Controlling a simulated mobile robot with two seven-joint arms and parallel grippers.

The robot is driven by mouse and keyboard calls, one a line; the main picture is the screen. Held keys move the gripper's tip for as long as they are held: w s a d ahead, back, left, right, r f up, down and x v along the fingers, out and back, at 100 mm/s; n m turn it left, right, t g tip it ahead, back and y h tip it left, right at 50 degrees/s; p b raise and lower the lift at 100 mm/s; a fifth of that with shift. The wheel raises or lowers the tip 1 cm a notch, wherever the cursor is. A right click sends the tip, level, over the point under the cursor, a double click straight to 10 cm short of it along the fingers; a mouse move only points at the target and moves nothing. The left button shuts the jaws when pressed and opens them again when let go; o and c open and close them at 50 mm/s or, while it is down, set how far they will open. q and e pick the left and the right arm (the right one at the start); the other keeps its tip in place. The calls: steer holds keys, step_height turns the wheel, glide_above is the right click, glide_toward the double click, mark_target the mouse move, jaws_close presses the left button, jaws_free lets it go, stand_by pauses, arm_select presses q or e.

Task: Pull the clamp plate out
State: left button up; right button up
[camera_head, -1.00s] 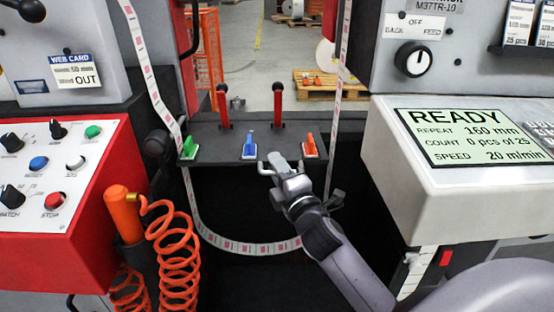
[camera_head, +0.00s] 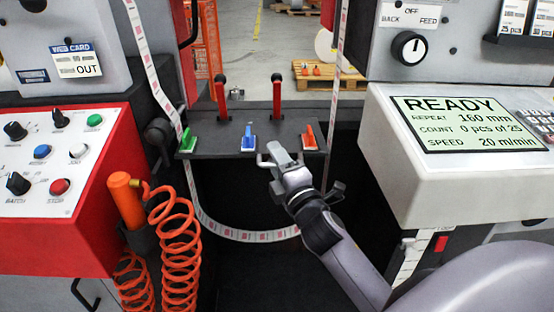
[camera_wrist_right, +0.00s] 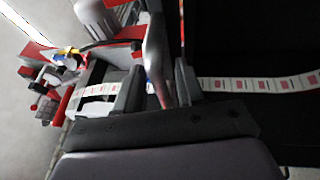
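The clamp plate (camera_head: 215,143) is a dark flat plate between the two machine halves. It carries a green toggle (camera_head: 187,138), a blue toggle (camera_head: 249,139) and an orange toggle (camera_head: 309,138). A small light bracket, seemingly its pull handle (camera_head: 264,160), shows at its front edge. My right gripper (camera_head: 280,154) is at this front edge, beside or around the bracket; I cannot tell whether it touches. In the right wrist view its two dark fingers (camera_wrist_right: 159,92) stand apart, with a grey bar and red part showing between them. My left gripper is not in view.
A printed label web (camera_head: 240,235) hangs in a loop below the plate. Two red levers (camera_head: 277,100) stand behind it. A red control box (camera_head: 60,190) and an orange coiled hose (camera_head: 180,250) are at left, a READY display (camera_head: 465,125) at right.

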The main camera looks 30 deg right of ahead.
steer(key=shift+s+a+f, duration=0.1)
steer(key=shift+s+f, duration=0.1)
steer(key=shift+s, duration=0.3)
steer(key=d+r+v, duration=0.1)
steer(key=v, duration=0.4)
steer(key=shift+s+a+f, duration=0.5)
steer(key=shift+s, duration=0.05)
